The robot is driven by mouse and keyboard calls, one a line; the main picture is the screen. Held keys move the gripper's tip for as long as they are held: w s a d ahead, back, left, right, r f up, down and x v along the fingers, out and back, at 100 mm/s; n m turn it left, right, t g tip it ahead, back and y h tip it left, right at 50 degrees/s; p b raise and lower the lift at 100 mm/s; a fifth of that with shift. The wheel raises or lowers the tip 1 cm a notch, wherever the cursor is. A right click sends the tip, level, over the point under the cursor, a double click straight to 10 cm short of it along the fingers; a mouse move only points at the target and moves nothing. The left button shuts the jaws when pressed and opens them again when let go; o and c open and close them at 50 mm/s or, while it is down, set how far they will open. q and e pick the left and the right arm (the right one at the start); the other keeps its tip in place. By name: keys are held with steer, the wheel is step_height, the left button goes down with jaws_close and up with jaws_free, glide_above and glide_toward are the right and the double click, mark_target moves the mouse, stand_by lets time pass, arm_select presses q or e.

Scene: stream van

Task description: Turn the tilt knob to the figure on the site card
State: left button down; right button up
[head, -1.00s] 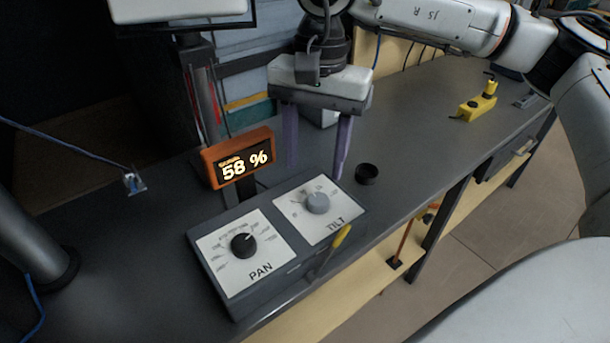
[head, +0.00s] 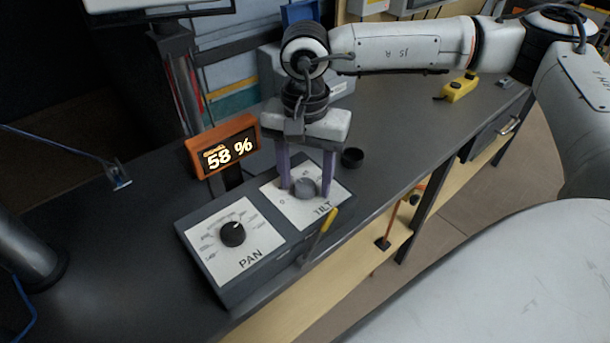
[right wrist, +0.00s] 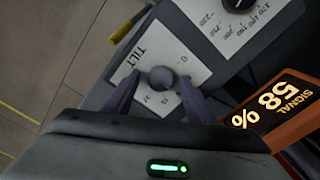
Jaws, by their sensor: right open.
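The grey tilt knob (head: 304,187) sits on the white TILT plate (head: 322,213) at the right end of the control box. My right gripper (head: 306,190) is open and points down, with one purple finger on each side of the knob. In the right wrist view the knob (right wrist: 161,78) shows between the spread fingertips; I cannot tell whether they touch it. The orange-framed display (head: 223,147) reads 58 %, and in the right wrist view the display (right wrist: 275,110) is labelled SIGNAL. No site card is recognisable. My left gripper is not in view.
The black pan knob (head: 232,233) is on the left plate of the same box. A yellow-handled tool (head: 329,220) stands at the box's front edge. A small black cup (head: 352,157) is just right of the gripper. A yellow device (head: 457,88) lies farther back on the bench.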

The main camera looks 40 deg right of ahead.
steer(key=c, duration=1)
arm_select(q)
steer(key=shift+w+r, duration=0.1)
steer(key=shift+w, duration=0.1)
arm_select(e)
steer(key=shift+c, duration=0.3)
